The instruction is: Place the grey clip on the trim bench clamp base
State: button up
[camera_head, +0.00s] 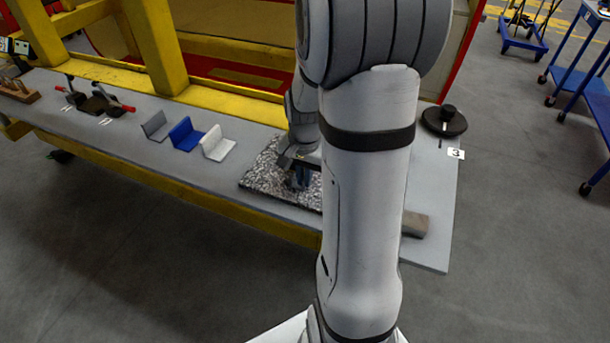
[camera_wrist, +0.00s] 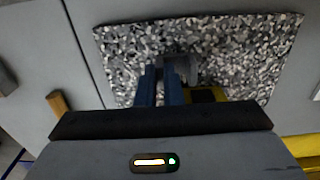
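An L-shaped grey clip (camera_head: 155,126) stands on the bench left of a blue one (camera_head: 184,136) and a white one (camera_head: 217,146) in the head view. Which part is the clamp base is unclear; a dark clamp fixture with red-tipped handles (camera_head: 98,103) sits further left. My gripper (camera_head: 300,180) is low over a speckled mat, away from these clips. In the wrist view its blue fingers (camera_wrist: 160,85) point at the mat, beside a small grey part (camera_wrist: 187,69) that I cannot identify. Whether they hold it is unclear.
The speckled mat (camera_head: 258,177) lies on the grey bench (camera_head: 200,187). A black round base (camera_head: 443,122) stands at the right end by a number 3 label. A flat brownish block (camera_head: 415,224) lies near the front edge. Yellow frame posts (camera_head: 155,45) rise behind the bench.

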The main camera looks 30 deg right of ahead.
jog(key=o, duration=0.5)
jog(key=shift+c, duration=0.2)
